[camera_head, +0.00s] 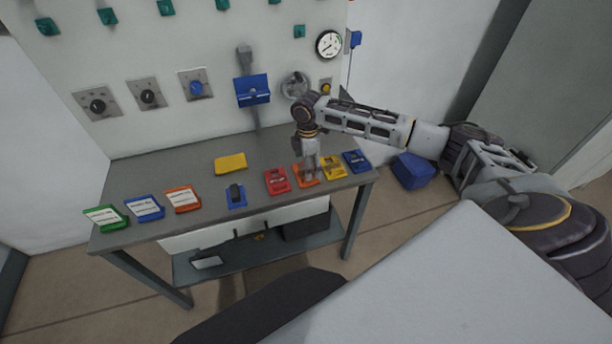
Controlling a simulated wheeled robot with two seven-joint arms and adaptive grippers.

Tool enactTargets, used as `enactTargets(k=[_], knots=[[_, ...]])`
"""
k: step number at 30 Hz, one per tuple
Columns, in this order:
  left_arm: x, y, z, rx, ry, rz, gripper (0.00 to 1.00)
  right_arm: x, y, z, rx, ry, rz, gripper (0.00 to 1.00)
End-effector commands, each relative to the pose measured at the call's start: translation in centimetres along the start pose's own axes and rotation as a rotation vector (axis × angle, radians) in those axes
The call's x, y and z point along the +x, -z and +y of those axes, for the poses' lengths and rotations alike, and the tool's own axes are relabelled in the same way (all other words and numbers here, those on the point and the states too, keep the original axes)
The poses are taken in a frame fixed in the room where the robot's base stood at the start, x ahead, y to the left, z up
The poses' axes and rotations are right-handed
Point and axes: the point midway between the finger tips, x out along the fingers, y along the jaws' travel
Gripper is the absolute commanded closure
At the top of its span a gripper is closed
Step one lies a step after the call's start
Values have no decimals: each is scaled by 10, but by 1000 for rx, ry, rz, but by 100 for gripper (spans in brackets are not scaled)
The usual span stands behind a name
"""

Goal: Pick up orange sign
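An orange sign (303,181) lies on the grey table between a red sign (277,181) and a yellow sign (333,168). Another orange piece (183,199) with a white label lies further left on the table. My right gripper (311,176) points down directly over the orange sign between red and yellow and hides part of it. The fingers are too small to show whether they are open or shut, or whether they touch the sign. My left gripper is not in view.
Green (106,217) and blue (145,207) labelled pieces, a blue piece with a dark top (236,196), a flat yellow piece (230,163) and a blue sign (356,161) share the table (190,165). A panel with knobs, a gauge (329,45) and hooks rises behind.

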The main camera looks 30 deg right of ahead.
Motion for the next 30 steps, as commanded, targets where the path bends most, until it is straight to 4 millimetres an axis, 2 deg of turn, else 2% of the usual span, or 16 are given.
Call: enactTargets(k=[8,18,30], knots=[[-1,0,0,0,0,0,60,12,-1,1,1,1,1,9],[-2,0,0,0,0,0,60,47,-4,3,-1,1,0,9],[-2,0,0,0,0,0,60,52,-4,3,0,0,0,9]])
